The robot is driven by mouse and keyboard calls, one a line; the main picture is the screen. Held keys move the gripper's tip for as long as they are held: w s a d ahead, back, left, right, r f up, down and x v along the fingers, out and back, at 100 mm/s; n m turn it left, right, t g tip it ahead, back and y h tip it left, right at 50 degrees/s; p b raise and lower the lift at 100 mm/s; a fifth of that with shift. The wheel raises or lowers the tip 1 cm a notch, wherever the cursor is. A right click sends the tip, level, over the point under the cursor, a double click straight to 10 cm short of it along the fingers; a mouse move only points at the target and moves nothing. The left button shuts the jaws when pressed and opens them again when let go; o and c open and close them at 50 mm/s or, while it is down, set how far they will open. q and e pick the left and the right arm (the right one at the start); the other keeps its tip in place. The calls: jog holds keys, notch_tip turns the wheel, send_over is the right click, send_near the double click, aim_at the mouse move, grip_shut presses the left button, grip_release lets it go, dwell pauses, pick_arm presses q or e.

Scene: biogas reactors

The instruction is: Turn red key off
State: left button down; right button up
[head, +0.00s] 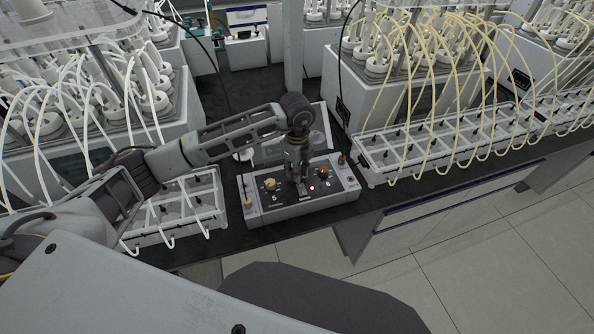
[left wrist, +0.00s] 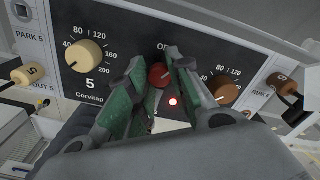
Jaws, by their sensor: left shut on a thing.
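The red key (left wrist: 159,75) is on the control panel's dark face, between two dials, under a label that starts with "O". My left gripper (left wrist: 158,88) has its green-padded fingers on both sides of the red key and is shut on it. In the head view my left gripper (head: 298,178) points down at the middle of the panel and hides the key. The control panel (head: 330,200) is a grey box on the black bench. My right gripper is not in view.
A cream dial (left wrist: 84,56) labelled 5 is left of the fingers, and a brown dial (left wrist: 223,90) is close on the right. Small knobs sit at the panel's ends. White racks with tubing (head: 430,140) stand to the right; reactors with white tubes (head: 90,100) stand to the left.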

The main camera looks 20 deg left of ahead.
pick_arm(q)
jog(key=n, duration=0.3)
jog(key=shift+n, duration=2)
jog(key=shift+w+r, duration=0.1)
jog(key=c, duration=1.3)
grip_release()
jog(key=shift+o, duration=0.2)
notch_tip(320, 180, up, 12)
